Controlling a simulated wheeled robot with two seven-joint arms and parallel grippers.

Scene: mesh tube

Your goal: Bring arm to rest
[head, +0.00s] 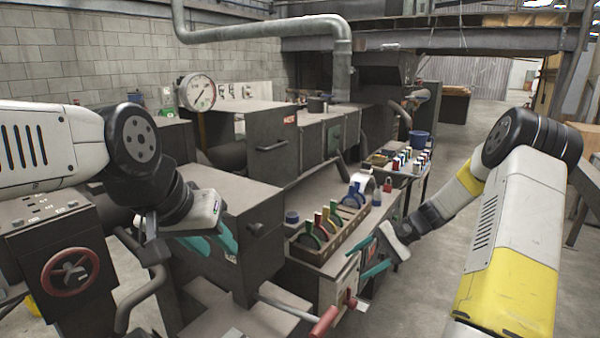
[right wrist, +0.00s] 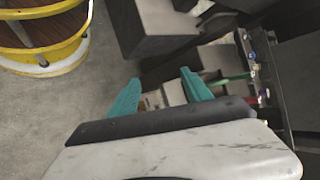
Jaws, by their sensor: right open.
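My right gripper (head: 366,262) has teal fingers and is open in the head view. It hangs in front of the cabinet, to the right of the wooden crate. In the right wrist view its two teal fingers (right wrist: 158,90) stand apart with nothing held between them. My left gripper (head: 212,246) also has teal fingers. They are spread and empty, above a dark metal box at the left. Both arms are raised in front of me.
A wooden crate (head: 327,254) with several coloured, curved pieces stands on the bench. A red handle (head: 325,321) sticks out low at the front. A dark red handwheel (head: 70,272) is near my left arm. Bare floor lies at the right. A yellow-rimmed drum (right wrist: 45,45) shows in the right wrist view.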

